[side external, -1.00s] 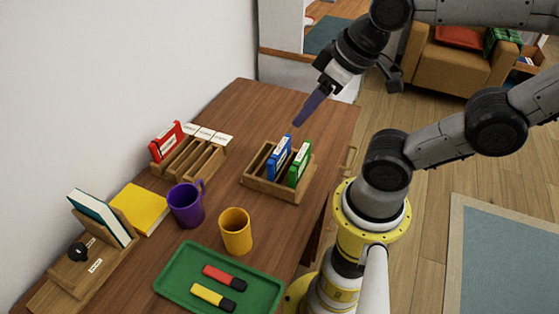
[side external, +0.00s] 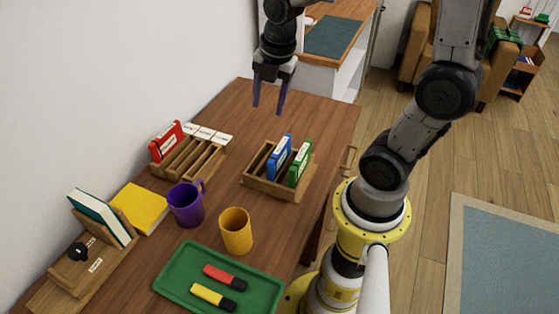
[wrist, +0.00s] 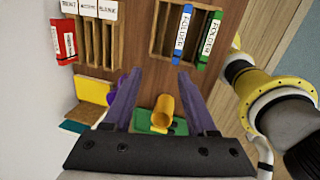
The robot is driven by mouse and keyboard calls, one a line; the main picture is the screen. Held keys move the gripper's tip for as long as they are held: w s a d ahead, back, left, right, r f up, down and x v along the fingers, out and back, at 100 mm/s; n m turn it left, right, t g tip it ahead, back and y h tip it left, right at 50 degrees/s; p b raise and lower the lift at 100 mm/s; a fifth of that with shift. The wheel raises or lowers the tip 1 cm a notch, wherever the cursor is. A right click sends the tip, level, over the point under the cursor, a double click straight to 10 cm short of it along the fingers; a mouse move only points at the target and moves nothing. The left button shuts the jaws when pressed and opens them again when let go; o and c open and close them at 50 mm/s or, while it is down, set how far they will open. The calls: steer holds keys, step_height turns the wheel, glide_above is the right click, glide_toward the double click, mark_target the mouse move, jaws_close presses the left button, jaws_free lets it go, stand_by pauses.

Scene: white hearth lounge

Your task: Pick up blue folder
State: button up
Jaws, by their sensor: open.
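The blue folder (side external: 279,158) stands upright in a wooden box (side external: 272,189) beside a green folder (side external: 300,163). In the wrist view the blue folder (wrist: 183,33) is left of the green folder (wrist: 210,38), both with white labels. My gripper (side external: 269,108) is open and empty, pointing down above the far part of the table, behind and above the box. In the wrist view its two purple fingers (wrist: 157,76) are spread apart, with the folders beyond the fingertips.
A wooden rack (side external: 190,155) with a red folder (side external: 166,141) stands left of the box. A purple mug (side external: 186,206), a yellow mug (side external: 236,231), a green tray (side external: 262,293) with two markers and a yellow book (side external: 140,208) are nearer. The far table end is clear.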

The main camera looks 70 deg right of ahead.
steer(key=g, duration=0.2)
glide_above(279, 148)
step_height(279, 148, down, 7)
steer(key=shift+m+y, duration=0.3)
steer(key=shift+m, duration=0.1)
step_height(279, 148, down, 13)
steer(key=shift+d, duration=0.1)
jaws_close()
